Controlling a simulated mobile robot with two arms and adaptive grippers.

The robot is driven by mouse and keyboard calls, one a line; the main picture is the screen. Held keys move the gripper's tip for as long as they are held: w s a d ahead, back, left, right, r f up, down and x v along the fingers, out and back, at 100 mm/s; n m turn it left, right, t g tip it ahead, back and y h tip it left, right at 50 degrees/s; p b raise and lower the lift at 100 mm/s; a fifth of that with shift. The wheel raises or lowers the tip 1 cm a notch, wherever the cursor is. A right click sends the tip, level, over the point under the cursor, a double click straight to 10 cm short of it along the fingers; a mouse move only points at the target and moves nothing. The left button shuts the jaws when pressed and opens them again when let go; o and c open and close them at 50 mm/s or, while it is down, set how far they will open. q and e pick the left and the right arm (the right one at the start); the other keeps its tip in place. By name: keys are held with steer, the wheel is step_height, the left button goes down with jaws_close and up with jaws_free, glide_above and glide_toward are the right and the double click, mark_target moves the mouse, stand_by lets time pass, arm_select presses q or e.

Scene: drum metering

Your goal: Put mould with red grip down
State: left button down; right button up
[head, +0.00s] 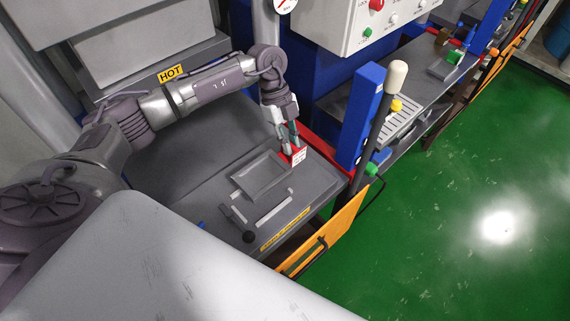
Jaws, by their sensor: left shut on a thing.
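The red grip (286,159), with a white label on its side, is between the fingertips of my left gripper (290,147). My left gripper points down and is shut on it. A grey, shallow, rectangular mould-like part (260,178) lies just left of and below the red grip in the head view. Whether it joins the grip, and whether the held piece touches the bench, I cannot tell. The fingers hide part of the grip. My right gripper is not in view.
The grey bench top (185,165) is mostly clear to the left. A blue post (360,115) and a pale-topped black lever (381,115) stand right. An orange panel (325,237) hangs in front.

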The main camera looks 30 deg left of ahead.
mark_target(284, 159)
arm_select(q)
steer(key=s+f, duration=0.2)
steer(key=shift+s+d+f, duration=0.2)
steer(key=shift+s+d, duration=0.1)
steer(key=shift+s, duration=0.05)
step_height(284, 159, down, 3)
steer(key=b, duration=0.3)
steer(key=shift+f, duration=0.15)
steer(key=shift+f+b, duration=0.3)
steer(key=shift+b, duration=0.2)
steer(key=shift+r, duration=0.15)
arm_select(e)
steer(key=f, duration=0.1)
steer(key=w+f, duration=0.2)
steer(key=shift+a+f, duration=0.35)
arm_select(q)
steer(key=c, duration=1.2)
jaws_free()
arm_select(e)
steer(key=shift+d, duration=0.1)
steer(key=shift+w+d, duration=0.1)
